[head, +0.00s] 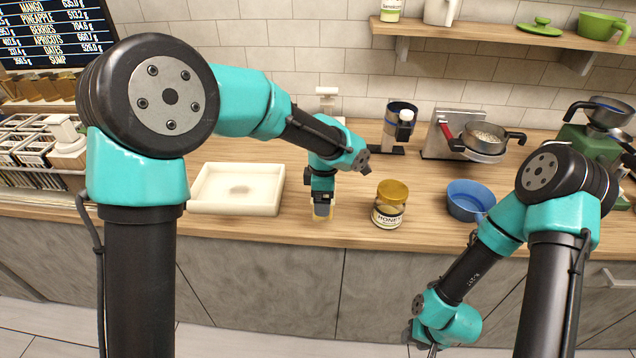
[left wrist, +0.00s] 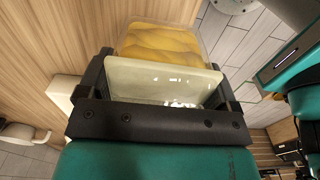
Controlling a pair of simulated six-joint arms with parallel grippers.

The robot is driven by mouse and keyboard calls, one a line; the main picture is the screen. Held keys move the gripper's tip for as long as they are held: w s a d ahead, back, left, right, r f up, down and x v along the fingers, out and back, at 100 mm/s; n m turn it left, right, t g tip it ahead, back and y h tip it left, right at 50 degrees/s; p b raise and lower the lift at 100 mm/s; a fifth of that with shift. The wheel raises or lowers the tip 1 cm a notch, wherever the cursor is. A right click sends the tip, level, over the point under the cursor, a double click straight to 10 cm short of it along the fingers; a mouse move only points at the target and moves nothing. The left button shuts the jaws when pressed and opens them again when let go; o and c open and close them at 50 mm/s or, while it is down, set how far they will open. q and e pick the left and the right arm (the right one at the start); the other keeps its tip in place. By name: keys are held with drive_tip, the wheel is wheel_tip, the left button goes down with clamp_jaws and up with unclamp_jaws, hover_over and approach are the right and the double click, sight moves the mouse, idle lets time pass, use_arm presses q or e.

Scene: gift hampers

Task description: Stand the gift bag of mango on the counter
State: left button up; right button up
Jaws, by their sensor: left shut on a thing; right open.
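The gift bag of mango (left wrist: 162,45) fills the top of the left wrist view, with yellow-orange contents behind a clear wall and a pale panel nearest me. My left gripper (left wrist: 165,88) is shut on it, one finger at each side. In the head view my left gripper (head: 322,200) points down at the front part of the wooden counter (head: 345,229). It hides most of the bag, and only a small yellowish part (head: 323,216) shows below it. I cannot tell whether the bag's base touches the counter. My right gripper (head: 432,349) is low in front of the counter, open, partly cut off by the picture's edge.
A cream tray (head: 236,209) stands left of my left gripper. A honey jar (head: 389,214) and a blue bowl (head: 464,207) stand to its right. A black holder (head: 400,135) and a scale with a pan (head: 484,140) are behind. The counter's front edge is close.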

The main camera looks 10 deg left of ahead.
use_arm(q)
drive_tip(key=w, duration=0.8)
drive_tip(key=shift+w+a+f, duration=0.25)
drive_tip(key=shift+a+f, duration=0.1)
drive_tip(key=shift+a, duration=0.05)
drive_tip(key=shift+w, duration=0.3)
drive_tip(key=shift+f, duration=1.8)
drive_tip(key=shift+f, duration=0.1)
drive_tip(key=o, duration=0.8)
wheel_tip(320, 180, up, 12)
drive_tip(key=shift+r, duration=0.1)
